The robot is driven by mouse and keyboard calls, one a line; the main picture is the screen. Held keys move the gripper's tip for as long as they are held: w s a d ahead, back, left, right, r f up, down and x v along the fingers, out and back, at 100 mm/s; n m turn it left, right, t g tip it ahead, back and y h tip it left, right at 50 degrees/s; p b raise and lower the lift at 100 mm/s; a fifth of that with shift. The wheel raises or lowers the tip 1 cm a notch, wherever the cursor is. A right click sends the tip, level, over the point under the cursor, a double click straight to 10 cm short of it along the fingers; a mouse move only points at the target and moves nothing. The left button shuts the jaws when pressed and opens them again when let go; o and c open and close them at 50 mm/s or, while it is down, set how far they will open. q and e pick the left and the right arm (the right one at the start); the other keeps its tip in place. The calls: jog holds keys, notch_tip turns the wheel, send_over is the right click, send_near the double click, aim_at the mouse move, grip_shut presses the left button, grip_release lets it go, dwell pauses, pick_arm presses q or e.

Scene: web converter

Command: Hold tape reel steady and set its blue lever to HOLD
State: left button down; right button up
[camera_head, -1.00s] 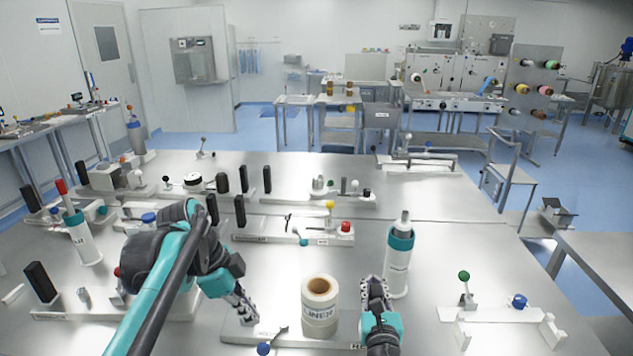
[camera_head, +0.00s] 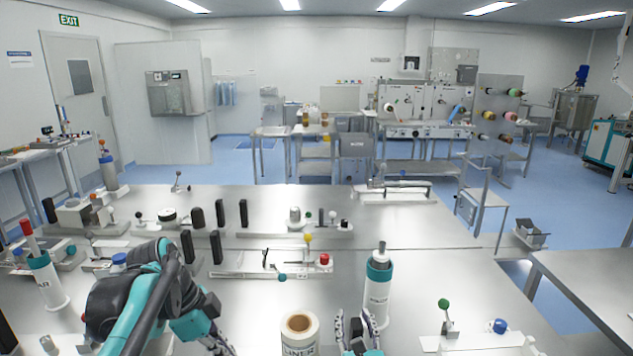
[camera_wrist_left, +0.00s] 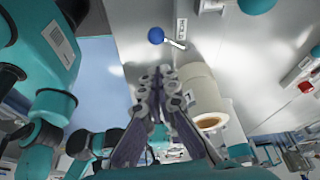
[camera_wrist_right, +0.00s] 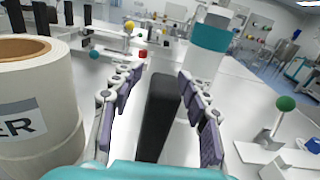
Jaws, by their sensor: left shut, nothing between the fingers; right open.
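The tape reel (camera_head: 300,335) is a cream roll with a brown core and a printed label, upright at the bottom middle of the head view. It also shows in the left wrist view (camera_wrist_left: 206,100) and large at the left of the right wrist view (camera_wrist_right: 38,105). The blue lever's ball knob (camera_wrist_left: 156,36) and short metal arm show beyond the fingers in the left wrist view. My left gripper (camera_wrist_left: 158,78) is shut and empty, beside the reel. My right gripper (camera_wrist_right: 152,85) is open at the reel's other side, with a black upright block (camera_wrist_right: 158,115) between its fingers' lines of sight.
A white bottle with a teal collar (camera_head: 377,285) stands just beyond my right gripper. A fixture with a green knob (camera_head: 443,304) and a blue knob (camera_head: 498,326) is at right. A fixture with yellow and red knobs (camera_head: 270,262) lies behind the reel.

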jog(key=s, duration=1)
jog(key=shift+s+d, duration=0.2)
jog(key=shift+s, duration=0.2)
